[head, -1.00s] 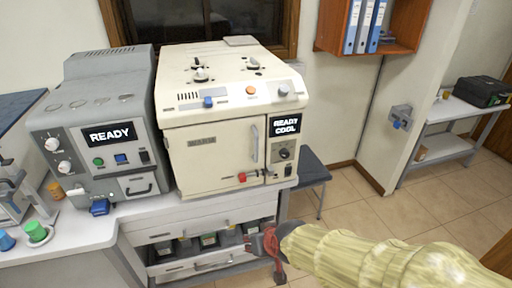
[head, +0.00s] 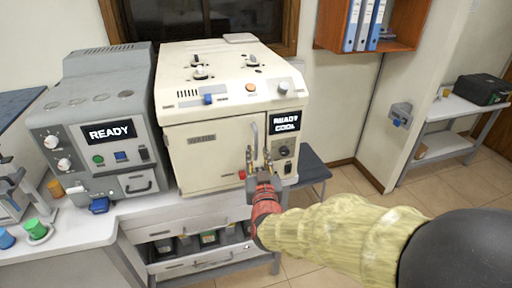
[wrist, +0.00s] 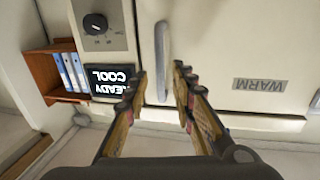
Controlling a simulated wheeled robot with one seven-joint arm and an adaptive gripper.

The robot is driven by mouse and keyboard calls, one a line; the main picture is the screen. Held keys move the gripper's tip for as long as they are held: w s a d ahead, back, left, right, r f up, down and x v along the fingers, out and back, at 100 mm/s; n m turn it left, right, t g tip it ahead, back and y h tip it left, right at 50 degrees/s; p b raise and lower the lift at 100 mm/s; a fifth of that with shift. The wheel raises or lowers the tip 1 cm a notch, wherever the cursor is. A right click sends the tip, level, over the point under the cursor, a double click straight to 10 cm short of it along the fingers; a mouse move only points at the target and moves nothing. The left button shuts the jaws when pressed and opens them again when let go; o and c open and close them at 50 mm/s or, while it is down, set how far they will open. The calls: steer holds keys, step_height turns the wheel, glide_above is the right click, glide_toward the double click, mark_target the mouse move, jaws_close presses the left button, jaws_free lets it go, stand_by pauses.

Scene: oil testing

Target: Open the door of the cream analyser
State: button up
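The cream analyser (head: 222,75) stands on the bench with its door (head: 205,160) shut. Its screen (head: 286,122) reads READY COOL. The door has a vertical pale handle (head: 255,130) near its right edge. In the wrist view the picture is upside down, and the handle (wrist: 162,40) shows in front of the fingers. My gripper (head: 258,153) is at the lower part of the handle in the head view. In the wrist view my gripper (wrist: 159,78) is open, with a finger on each side of the handle's line. I cannot tell whether either finger touches it.
A grey analyser (head: 95,120) reading READY stands close on the left. A red part (head: 242,175) sits low on the cream front. Drawers (head: 200,240) lie below the bench top. A dark stool (head: 312,168) is at the right, with open floor (head: 330,205) around it.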

mark_target(256, 147)
steer(key=shift+w+a+b, duration=0.15)
steer(key=shift+w+b, duration=0.1)
steer(key=shift+w, duration=1.1)
steer(key=shift+w+a+b, duration=0.1)
steer(key=shift+w+b, duration=0.1)
steer(key=shift+w, duration=1.1)
steer(key=c, duration=0.3)
jaws_close()
steer(key=shift+f, duration=0.1)
